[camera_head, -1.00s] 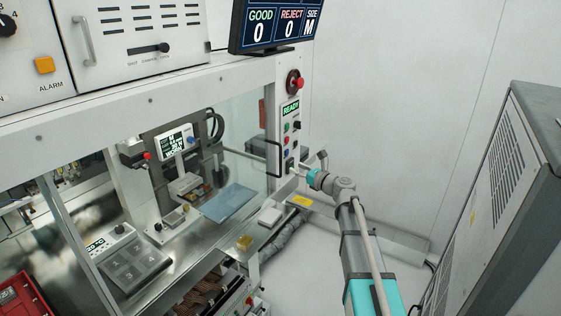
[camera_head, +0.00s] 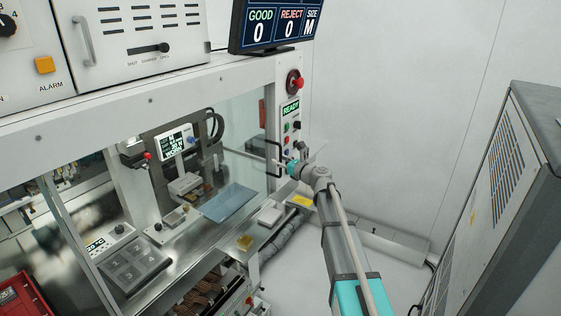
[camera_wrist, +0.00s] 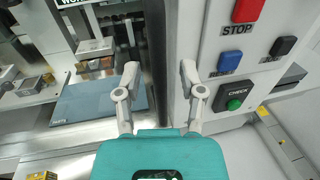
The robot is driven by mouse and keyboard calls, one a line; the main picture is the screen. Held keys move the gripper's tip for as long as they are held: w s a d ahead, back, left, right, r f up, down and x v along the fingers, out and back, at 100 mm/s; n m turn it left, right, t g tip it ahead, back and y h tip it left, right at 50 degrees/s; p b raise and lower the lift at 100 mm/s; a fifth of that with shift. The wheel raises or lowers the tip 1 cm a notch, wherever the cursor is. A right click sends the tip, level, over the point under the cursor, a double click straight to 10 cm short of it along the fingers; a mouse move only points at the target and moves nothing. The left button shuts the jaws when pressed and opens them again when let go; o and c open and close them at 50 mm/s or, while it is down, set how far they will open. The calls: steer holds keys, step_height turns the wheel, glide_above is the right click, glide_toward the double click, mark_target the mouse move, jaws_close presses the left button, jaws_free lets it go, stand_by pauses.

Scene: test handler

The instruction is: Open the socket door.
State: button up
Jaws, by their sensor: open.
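The clear door panel (camera_head: 243,140) stands at the right part of the machine front in the head view, with a black bar handle (camera_head: 274,158) at its right side. The panel appears closed. My gripper (camera_head: 290,164) is just right of the handle, beside the control column. In the wrist view my gripper (camera_wrist: 159,70) is open and empty, its two fingers apart. A dark upright strip and the pale column edge show between and beyond the fingers; I cannot tell whether the strip is the handle. The fingers hide part of the column.
The control column carries a READY display (camera_head: 290,108), a red emergency knob (camera_head: 295,82) and several buttons, including a red STOP button (camera_wrist: 247,10) and a green CHECK button (camera_wrist: 234,104). A blue-grey plate (camera_head: 229,202) lies inside. A grey cabinet (camera_head: 500,200) stands at right.

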steer(key=shift+c, duration=0.3)
jaws_close()
steer(key=shift+s, duration=0.1)
